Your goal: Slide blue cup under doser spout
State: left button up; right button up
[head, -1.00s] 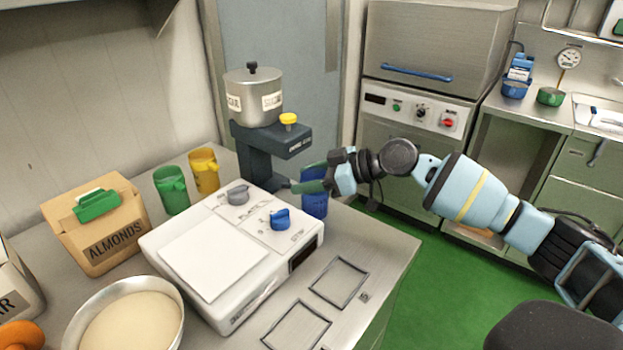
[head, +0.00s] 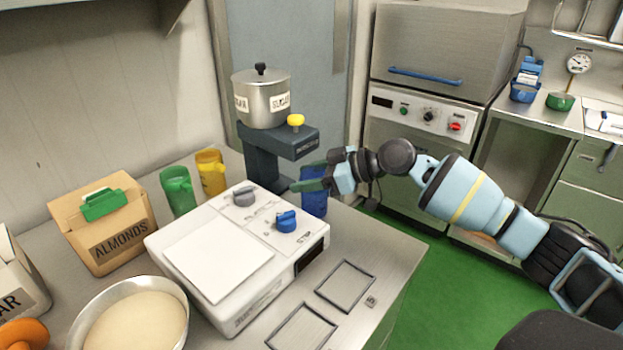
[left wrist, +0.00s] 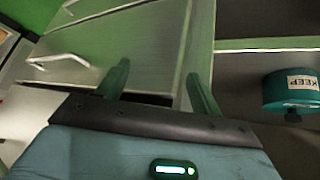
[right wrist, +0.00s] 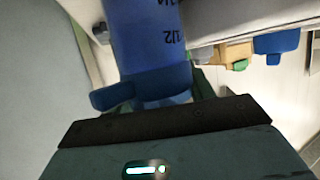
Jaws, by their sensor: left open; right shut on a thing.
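The blue cup (head: 314,204) stands or hovers near the counter, just behind the white scale and below the front end of the doser's dark arm in the head view. The doser (head: 262,103) is a steel pot labelled sugar on a dark stand (head: 280,145). Its spout is not clearly visible, so I cannot tell whether the cup is right under it. My right gripper (head: 318,184) is shut on the blue cup, which fills the top of the right wrist view (right wrist: 150,45). My left gripper (left wrist: 158,85) is open and empty, away from the cup.
The white scale (head: 218,263) with a blue knob (head: 287,221) lies close before the cup. Green (head: 178,190) and yellow (head: 211,174) cups stand left of the doser. An almonds box (head: 105,225) and a bowl (head: 130,315) are further left. The counter's right edge is near.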

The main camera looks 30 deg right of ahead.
pick_arm(q)
jog(key=shift+s+f+b, duration=0.25)
jog(key=shift+f+b, duration=0.05)
jog(key=shift+f, duration=0.1)
pick_arm(e)
jog(key=shift+w+a, duration=0.3)
jog(key=shift+w, duration=0.35)
jog(key=shift+w+a, duration=0.25)
jog(key=shift+w, duration=0.35)
pick_arm(q)
jog(key=shift+s+f, duration=0.1)
pick_arm(e)
jog(key=shift+w+a, duration=0.1)
jog(key=shift+w, duration=0.2)
pick_arm(q)
jog(key=shift+s+d+f+b, duration=0.1)
jog(key=shift+s+f+b, duration=0.05)
jog(key=shift+s+b, duration=0.15)
pick_arm(e)
jog(key=shift+w+r, duration=0.15)
jog(key=shift+r, duration=0.15)
